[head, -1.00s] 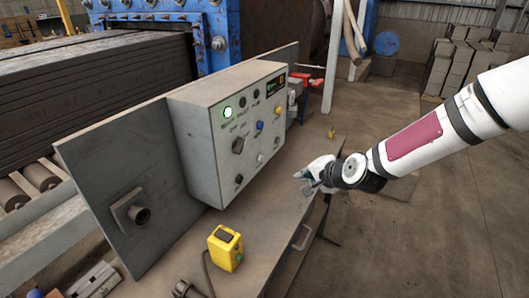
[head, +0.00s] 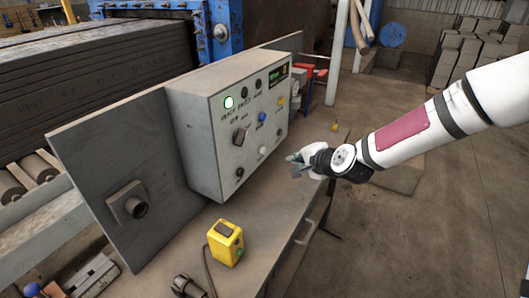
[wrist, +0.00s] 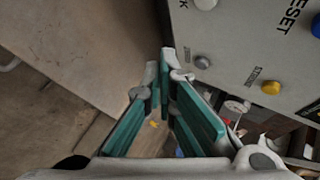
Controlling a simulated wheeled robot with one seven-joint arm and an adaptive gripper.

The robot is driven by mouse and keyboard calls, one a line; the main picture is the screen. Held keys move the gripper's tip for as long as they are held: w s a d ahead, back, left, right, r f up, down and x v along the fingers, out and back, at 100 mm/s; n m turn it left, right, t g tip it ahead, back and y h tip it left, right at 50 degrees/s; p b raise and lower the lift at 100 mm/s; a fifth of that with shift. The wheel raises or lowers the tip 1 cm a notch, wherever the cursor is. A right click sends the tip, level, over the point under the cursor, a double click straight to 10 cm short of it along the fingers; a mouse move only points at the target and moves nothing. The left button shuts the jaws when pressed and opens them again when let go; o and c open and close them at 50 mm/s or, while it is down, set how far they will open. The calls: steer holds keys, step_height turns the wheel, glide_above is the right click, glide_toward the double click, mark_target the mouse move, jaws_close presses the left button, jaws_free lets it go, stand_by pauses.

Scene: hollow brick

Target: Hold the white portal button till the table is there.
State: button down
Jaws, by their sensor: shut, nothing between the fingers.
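A grey control panel box (head: 215,150) stands on the bench with knobs, buttons and a small lit display. The white button (head: 262,151) is in its lower row, and a white button (wrist: 205,3) shows cut off at the top edge of the wrist view. My gripper (head: 291,161) is shut and empty, just right of the panel face and apart from the white button. In the wrist view its fingertips (wrist: 167,55) sit close together, nearest a small grey button (wrist: 202,62). I cannot make out which thing is the table.
A yellow box with a cable (head: 225,243) sits on the bench front. A blue button (head: 262,117) and yellow button (wrist: 270,88) are on the panel. A lit lamp (head: 228,102) glows at its upper left. Dark stacked slabs (head: 100,85) lie behind.

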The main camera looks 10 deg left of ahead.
steer(key=w+a+b, duration=0.1)
steer(key=w+a, duration=0.1)
steer(key=a, duration=0.3)
steer(key=shift+a+b, duration=0.35)
steer(key=shift+a, duration=0.1)
stand_by(1.1)
steer(key=shift+w+a, duration=0.2)
steer(key=shift+a, duration=0.1)
steer(key=shift+w+a, duration=0.15)
steer(key=shift+a, duration=0.35)
stand_by(1.9)
steer(key=shift+d, duration=0.1)
stand_by(1.2)
steer(key=shift+s+d, duration=0.3)
steer(key=shift+d, duration=0.5)
steer(key=shift+s+d+p, duration=0.3)
steer(key=shift+d+p, duration=0.05)
steer(key=shift+d, duration=0.45)
steer(key=shift+s+d+p, duration=0.3)
steer(key=shift+d+p, duration=0.1)
steer(key=shift+d, duration=0.35)
steer(key=shift+s+d+p, duration=0.3)
steer(key=shift+d+p, duration=0.05)
steer(key=shift+d, duration=0.45)
